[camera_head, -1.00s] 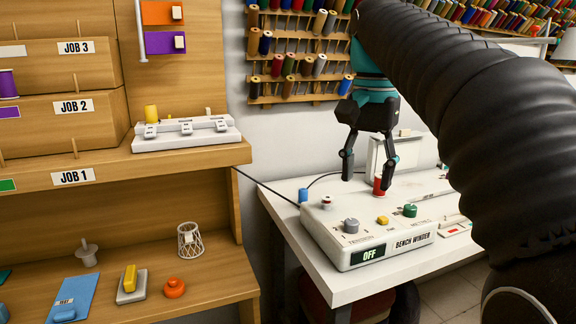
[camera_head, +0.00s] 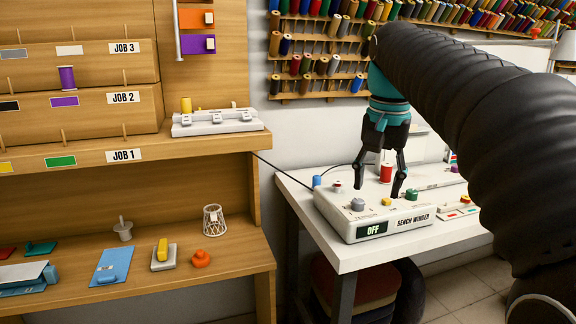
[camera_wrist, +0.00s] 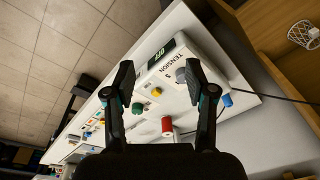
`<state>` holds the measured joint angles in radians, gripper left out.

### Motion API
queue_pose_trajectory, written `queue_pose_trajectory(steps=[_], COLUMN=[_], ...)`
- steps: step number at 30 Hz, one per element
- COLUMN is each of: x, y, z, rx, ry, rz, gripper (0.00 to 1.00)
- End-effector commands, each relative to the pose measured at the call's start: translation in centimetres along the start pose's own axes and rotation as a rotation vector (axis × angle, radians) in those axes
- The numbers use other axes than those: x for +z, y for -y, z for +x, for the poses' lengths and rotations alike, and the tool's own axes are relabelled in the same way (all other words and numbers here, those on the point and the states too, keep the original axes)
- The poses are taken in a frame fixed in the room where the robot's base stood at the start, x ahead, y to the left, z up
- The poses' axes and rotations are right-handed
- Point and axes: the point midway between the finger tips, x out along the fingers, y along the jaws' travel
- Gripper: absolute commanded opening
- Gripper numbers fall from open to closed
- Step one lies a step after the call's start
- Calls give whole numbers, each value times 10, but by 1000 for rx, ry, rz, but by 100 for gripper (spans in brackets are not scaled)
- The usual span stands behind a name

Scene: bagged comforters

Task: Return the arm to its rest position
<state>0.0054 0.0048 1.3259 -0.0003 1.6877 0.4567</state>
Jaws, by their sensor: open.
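My gripper (camera_head: 378,183) hangs from the arm over the bench winder (camera_head: 410,222), fingers down, spread and empty. It also shows open in the wrist view (camera_wrist: 160,75), with the winder (camera_wrist: 208,48) beneath and beyond it. The winder's display reads OFF (camera_head: 375,230). A red spool (camera_head: 386,172) stands upright behind the fingers, and it appears between them in the wrist view (camera_wrist: 167,126), apart from both. The grey knob (camera_head: 357,204), yellow button (camera_head: 386,202) and green knob (camera_head: 411,194) are on the winder's top.
The white table (camera_head: 345,262) carries the winder and a blue spool (camera_head: 317,181). The wooden shelf unit (camera_head: 262,140) stands at left, holding a yellow spool (camera_head: 186,105) and a wire basket (camera_head: 214,220). A thread rack (camera_head: 315,97) hangs on the wall behind.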

Motion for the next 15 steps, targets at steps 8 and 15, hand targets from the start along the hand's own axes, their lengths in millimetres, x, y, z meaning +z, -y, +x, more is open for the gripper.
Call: queue_pose_trajectory(steps=[8,15], x=[4,40], y=[0,-18], z=[46,98], rx=[-24,-48], ry=[-57,-147], rz=[-137,-295], gripper=[55,55])
